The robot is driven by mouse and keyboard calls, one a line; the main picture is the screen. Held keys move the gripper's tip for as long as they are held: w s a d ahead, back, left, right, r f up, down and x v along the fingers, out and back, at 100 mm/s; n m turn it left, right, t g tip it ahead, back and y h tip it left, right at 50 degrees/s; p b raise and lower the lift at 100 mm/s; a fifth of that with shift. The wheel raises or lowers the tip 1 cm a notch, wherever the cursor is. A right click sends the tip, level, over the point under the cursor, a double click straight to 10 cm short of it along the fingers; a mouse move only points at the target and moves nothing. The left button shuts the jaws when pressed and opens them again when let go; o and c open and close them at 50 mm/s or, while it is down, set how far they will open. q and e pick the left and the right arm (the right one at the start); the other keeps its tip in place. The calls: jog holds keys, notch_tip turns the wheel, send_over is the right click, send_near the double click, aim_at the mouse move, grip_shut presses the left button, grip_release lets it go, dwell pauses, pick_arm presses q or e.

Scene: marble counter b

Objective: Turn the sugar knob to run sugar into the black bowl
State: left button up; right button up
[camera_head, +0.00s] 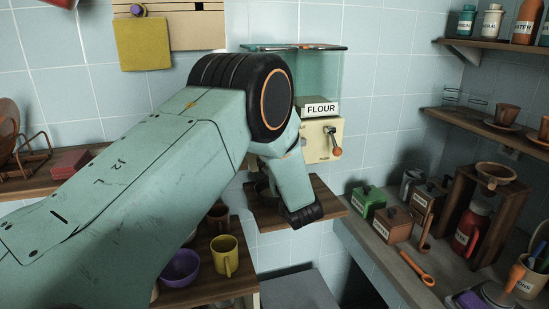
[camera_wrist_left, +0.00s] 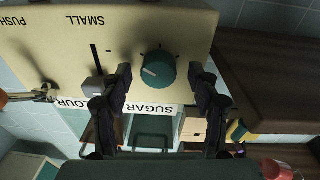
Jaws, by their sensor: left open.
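The teal sugar knob (camera_wrist_left: 158,69) is on the cream dispenser face in the wrist view, above the upside-down SUGAR label (camera_wrist_left: 151,108). My left gripper (camera_wrist_left: 160,76) is open, with one finger on each side of the knob; I cannot tell whether they touch it. In the head view my left arm hides the sugar side of the dispenser. A dark rounded shape (camera_head: 263,188) on the wooden shelf (camera_head: 328,199), partly behind my arm, may be the black bowl; I cannot tell for sure. My right gripper is in neither view.
The flour lever (camera_head: 336,150) sticks out of the dispenser's right side, below the FLOUR label (camera_head: 320,108). A yellow mug (camera_head: 226,262) and a purple bowl (camera_head: 180,269) stand lower left. Canisters and a red grinder (camera_head: 468,232) crowd the right counter.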

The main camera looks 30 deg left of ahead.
pick_arm(q)
jog(key=v, duration=1.1)
jog(key=shift+s+d, duration=0.1)
jog(key=shift+d, duration=0.05)
jog(key=s+d+f+m+g+h+b, duration=0.1)
jog(key=s+d+f+m+h, duration=0.2)
jog(key=f, duration=0.5)
jog(key=s+d+f+m+g+h+b, duration=0.15)
jog(key=s+f+h, duration=0.25)
jog(key=f, duration=0.4)
jog(key=s+d+f+m+g+h+b, duration=0.1)
jog(key=s+f+m+g+h+b, duration=0.2)
jog(key=f, duration=0.6)
jog(key=s+d+f+g+h+b, duration=0.1)
jog(key=s+f+g+b, duration=0.1)
jog(key=s+f, duration=0.4)
jog(key=s+d+f+m+g+h+b, duration=0.1)
jog(key=s+f, duration=0.6)
jog(key=s, duration=0.7)
jog(key=s+d+f+m+g+h+b, duration=0.1)
jog(key=s+f+g+b, duration=0.3)
jog(key=s, duration=0.6)
notch_tip(320, 180, down, 3)
jog(key=shift+s+d+r+h+b, duration=0.2)
jog(key=shift+d+h+b, duration=0.2)
jog(key=shift+d+b, duration=0.3)
